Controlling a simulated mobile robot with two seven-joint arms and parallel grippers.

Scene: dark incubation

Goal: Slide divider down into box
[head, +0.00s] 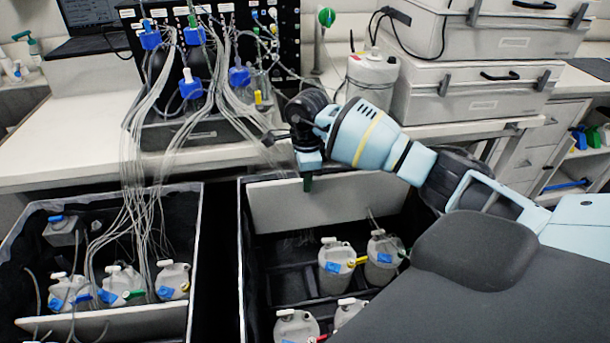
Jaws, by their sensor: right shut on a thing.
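The divider (345,208) is a pale flat panel, upright at the back of the right-hand box (241,262). Its lower edge is above the dark floor of the box. The far finger is hidden. My left gripper is not in view.
White bottles (336,267) with blue tags stand in the right-hand box, partly hidden by my arm. The left box (195,255) holds bottles, many thin tubes and another pale panel (100,325). A canister (370,78) stands on the bench behind.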

